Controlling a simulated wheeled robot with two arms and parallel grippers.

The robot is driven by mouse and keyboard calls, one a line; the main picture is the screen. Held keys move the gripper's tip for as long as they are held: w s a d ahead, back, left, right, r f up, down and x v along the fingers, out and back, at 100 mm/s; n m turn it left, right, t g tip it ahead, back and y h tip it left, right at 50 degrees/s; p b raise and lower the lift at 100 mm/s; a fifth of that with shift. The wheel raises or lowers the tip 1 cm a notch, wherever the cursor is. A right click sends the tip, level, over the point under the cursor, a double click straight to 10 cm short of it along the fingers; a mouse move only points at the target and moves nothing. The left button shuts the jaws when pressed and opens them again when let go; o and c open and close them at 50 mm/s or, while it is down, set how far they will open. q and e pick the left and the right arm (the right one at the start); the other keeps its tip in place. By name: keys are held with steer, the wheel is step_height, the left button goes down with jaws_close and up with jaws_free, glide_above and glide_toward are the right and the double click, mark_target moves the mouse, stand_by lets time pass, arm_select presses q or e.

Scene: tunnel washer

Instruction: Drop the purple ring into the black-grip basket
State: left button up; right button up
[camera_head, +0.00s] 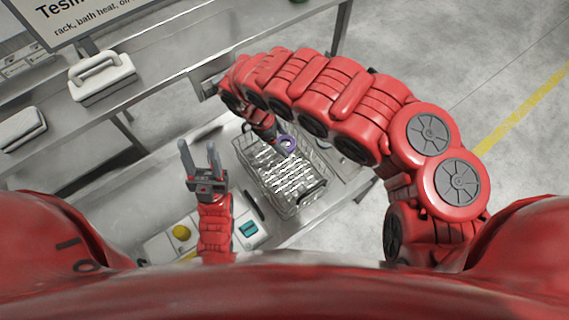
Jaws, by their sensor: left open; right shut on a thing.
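The purple ring (288,144) is at the tip of my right gripper (279,137), which is shut on it. My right arm arches over from the right, and the ring shows above the upper part of a wire basket (268,196). The ring's height above the basket is hard to tell. A dark grip (313,194) shows at the basket's lower right side. Shiny metal pieces seem to lie inside the basket. My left gripper (198,157) is open and empty, pointing up, to the left of the basket.
A white tray with a yellow round thing (181,232) and a teal thing (249,229) lies near my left arm. A white handled block (101,77) and a sign (85,12) stand at upper left. Floor is clear at right.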

steer(key=shift+s, duration=0.1)
steer(key=o, duration=1)
steer(key=shift+o, duration=1.3)
steer(key=shift+w, duration=0.2)
steer(key=shift+a+r, duration=0.1)
steer(key=shift+r, duration=0.1)
steer(key=b+v, duration=0.4)
steer(key=v, duration=1.3)
